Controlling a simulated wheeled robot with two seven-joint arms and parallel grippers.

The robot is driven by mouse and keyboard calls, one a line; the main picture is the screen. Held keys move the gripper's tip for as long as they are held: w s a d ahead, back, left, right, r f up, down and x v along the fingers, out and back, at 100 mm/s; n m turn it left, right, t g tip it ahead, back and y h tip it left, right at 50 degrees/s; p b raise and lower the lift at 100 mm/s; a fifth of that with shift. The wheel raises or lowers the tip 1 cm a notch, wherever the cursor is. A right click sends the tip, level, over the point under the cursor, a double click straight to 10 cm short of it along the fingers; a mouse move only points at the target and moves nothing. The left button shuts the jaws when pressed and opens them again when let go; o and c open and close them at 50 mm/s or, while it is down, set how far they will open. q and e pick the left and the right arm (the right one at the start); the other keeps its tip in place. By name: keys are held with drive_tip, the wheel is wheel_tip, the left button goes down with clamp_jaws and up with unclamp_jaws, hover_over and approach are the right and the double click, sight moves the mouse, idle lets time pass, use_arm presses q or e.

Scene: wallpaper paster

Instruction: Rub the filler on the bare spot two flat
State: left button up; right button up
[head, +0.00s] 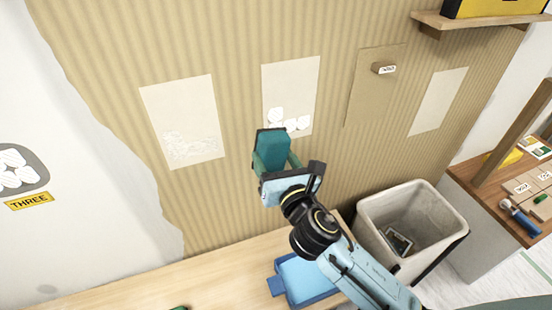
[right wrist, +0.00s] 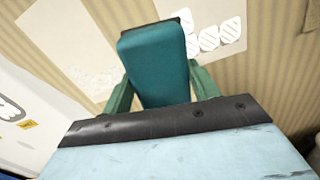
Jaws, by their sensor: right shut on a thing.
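My right gripper (head: 275,164) is shut on a teal block (head: 272,149) with a dark face. The block is held up in front of the striped wall, just below and left of the second pale patch (head: 291,80). Several white hatched filler blobs (head: 276,116) show at that patch's lower part. In the right wrist view the block (right wrist: 155,65) sits between the green fingers, and the blobs (right wrist: 208,38) show beyond it. I cannot tell whether the block touches the wall. The left pale patch (head: 178,105) has rough, whitish texture at its bottom. No label reading two is visible.
A grey bin (head: 447,222), a blue tray (head: 306,283) and a wooden bench (head: 220,278) stand below. A THREE label (head: 29,200) is at left.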

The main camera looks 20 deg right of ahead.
drive_tip(key=w, duration=0.3)
drive_tip(key=shift+w, duration=0.3)
use_arm(q)
drive_tip(key=shift+w+r+p, duration=0.3)
drive_tip(key=shift+w+r, duration=0.1)
drive_tip(key=shift+w, duration=0.05)
use_arm(e)
drive_tip(key=shift+w+a, duration=0.1)
drive_tip(key=shift+w, duration=1.05)
drive_tip(key=shift+w, duration=1.25)
idle(2.5)
drive_tip(key=shift+d, duration=1.85)
drive_tip(key=shift+w+d, duration=0.1)
drive_tip(key=shift+d, duration=1.15)
